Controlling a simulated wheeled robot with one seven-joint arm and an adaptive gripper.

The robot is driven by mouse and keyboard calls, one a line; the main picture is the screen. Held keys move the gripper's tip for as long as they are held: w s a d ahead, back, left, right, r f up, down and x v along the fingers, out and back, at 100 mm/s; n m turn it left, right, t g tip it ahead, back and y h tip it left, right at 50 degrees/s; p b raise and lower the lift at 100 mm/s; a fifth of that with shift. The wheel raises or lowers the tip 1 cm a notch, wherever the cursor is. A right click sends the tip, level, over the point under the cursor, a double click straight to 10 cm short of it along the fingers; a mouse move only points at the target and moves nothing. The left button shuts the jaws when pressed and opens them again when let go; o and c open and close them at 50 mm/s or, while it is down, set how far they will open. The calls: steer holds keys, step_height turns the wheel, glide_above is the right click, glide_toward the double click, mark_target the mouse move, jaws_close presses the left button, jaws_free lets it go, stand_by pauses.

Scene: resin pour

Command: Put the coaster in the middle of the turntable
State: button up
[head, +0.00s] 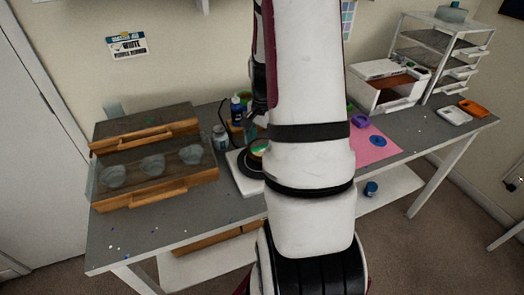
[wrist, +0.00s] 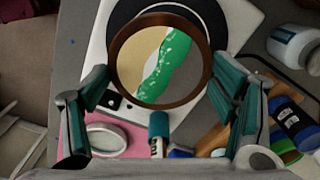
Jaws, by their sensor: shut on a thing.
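The coaster (wrist: 160,60) is round, with a brown rim and beige, white and green bands inside. My gripper (wrist: 160,84) has a finger at each side of it and is shut on it. The turntable (wrist: 218,28), a dark disc on a white base, lies behind and below the coaster in the wrist view. The coaster overlaps the disc there, and I cannot tell whether they touch. In the head view the coaster (head: 260,146) shows in part over the white turntable base (head: 241,171). My arm hides my gripper there.
A wooden-framed case (head: 152,196) with several clear cups stands left. Bottles (head: 220,137) stand behind the turntable. A pink mat (head: 376,150) with a blue round item lies right. A white box and rack (head: 452,48) stand farther right. The front left tabletop is mostly clear.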

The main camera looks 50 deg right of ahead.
steer(key=shift+w+a+f, duration=0.1)
steer(key=shift+w+f, duration=0.1)
steer(key=shift+w, duration=0.25)
steer(key=shift+f+p, duration=0.35)
steer(key=shift+f, duration=1.25)
steer(key=shift+f, duration=0.15)
steer(key=o, duration=1.2)
